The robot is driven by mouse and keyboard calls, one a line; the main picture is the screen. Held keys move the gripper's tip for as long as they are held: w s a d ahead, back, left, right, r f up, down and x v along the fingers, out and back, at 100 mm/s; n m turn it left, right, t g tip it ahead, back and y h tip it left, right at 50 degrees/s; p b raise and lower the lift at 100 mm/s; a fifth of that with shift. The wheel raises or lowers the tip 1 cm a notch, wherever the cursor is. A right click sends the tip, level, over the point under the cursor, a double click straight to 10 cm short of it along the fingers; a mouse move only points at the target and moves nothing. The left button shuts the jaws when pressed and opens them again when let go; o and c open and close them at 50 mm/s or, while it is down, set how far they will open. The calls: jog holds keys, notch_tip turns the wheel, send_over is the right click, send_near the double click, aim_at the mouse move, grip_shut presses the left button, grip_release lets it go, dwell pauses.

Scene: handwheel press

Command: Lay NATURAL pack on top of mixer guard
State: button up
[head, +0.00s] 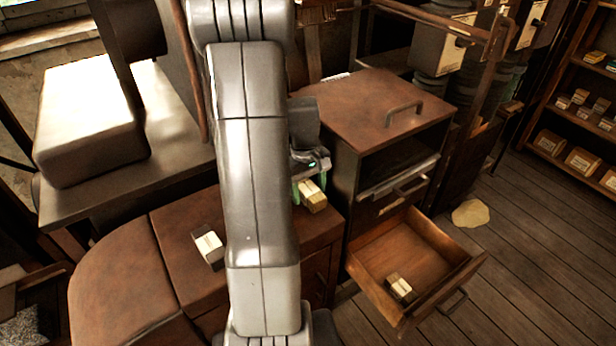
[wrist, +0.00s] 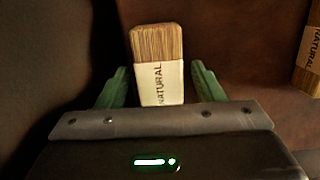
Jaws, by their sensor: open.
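A NATURAL pack (wrist: 158,50), a brown bristle-like block with a white lettered band, stands between the green fingers of my gripper (wrist: 158,82) in the wrist view. The fingers are open, with small gaps on both sides of the pack. In the head view my gripper (head: 308,180) is partly hidden behind my arm, and the pack (head: 313,197) shows just below it, over the brown cabinet top. A second NATURAL pack (wrist: 310,58) is cut off at the wrist view's right edge. I cannot tell for sure which surface is the mixer guard.
A pale-banded pack (head: 208,247) lies on the brown top left of my arm. Another lies in the open wooden drawer (head: 415,250), which juts out at right. A brown cabinet (head: 370,95) with a top handle stands behind. A large pale block (head: 88,118) is at left.

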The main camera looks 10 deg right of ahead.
aim_at(306, 185)
notch_tip(306, 185, up, 12)
jog(key=w, duration=0.1)
jog(key=shift+w+a+b, duration=0.2)
jog(key=shift+a+b, duration=0.05)
jog(key=shift+b, duration=0.15)
